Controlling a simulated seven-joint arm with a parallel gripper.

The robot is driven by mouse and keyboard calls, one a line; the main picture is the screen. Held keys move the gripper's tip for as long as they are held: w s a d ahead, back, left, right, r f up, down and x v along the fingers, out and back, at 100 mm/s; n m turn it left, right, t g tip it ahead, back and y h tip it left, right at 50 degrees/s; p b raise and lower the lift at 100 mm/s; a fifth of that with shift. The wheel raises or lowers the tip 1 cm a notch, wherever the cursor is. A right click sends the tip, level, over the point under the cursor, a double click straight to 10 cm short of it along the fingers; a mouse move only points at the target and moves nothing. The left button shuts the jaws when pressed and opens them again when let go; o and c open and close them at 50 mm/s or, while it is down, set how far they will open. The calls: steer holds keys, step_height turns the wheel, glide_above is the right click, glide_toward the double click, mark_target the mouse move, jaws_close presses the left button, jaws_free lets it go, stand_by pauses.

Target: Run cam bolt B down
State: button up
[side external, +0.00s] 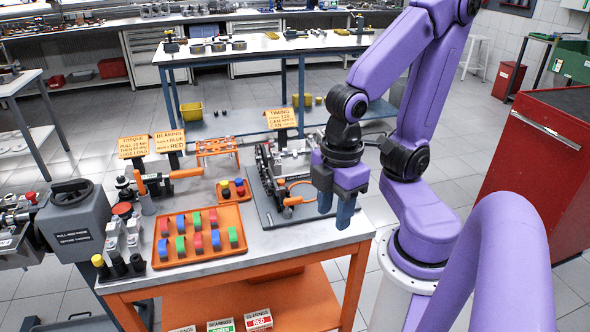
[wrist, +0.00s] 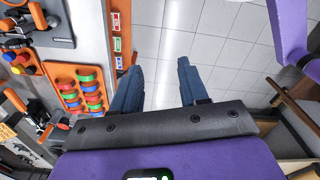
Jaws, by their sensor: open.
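The engine assembly (side external: 285,165) sits on a dark base plate (side external: 262,205) at the right of the workbench, with an orange ring-shaped part at its front. Part of the assembly shows at the upper left of the wrist view (wrist: 38,22). I cannot single out cam bolt B in either view. My gripper (side external: 336,208) is open and empty, pointing down just right of the assembly, near the bench's right edge. In the wrist view, my gripper (wrist: 160,70) has bare floor between its fingers.
An orange tray (side external: 200,258) holds several red, green and blue blocks. A small orange block with coloured knobs (side external: 233,189) stands behind it. Orange signs, one headed TIMING (side external: 281,118), stand at the back. A red cabinet (side external: 540,165) is at right.

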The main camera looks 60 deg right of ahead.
steer(key=w+r+n, duration=0.1)
steer(key=w+r, duration=0.2)
steer(key=w, duration=0.7)
steer(key=w+r+n, duration=0.1)
steer(key=w+r, duration=0.1)
steer(key=w, duration=0.8)
steer(key=n, duration=0.2)
glide_above(271, 141)
step_height(271, 141, down, 16)
steer(key=shift+d+r, duration=0.1)
jaws_close()
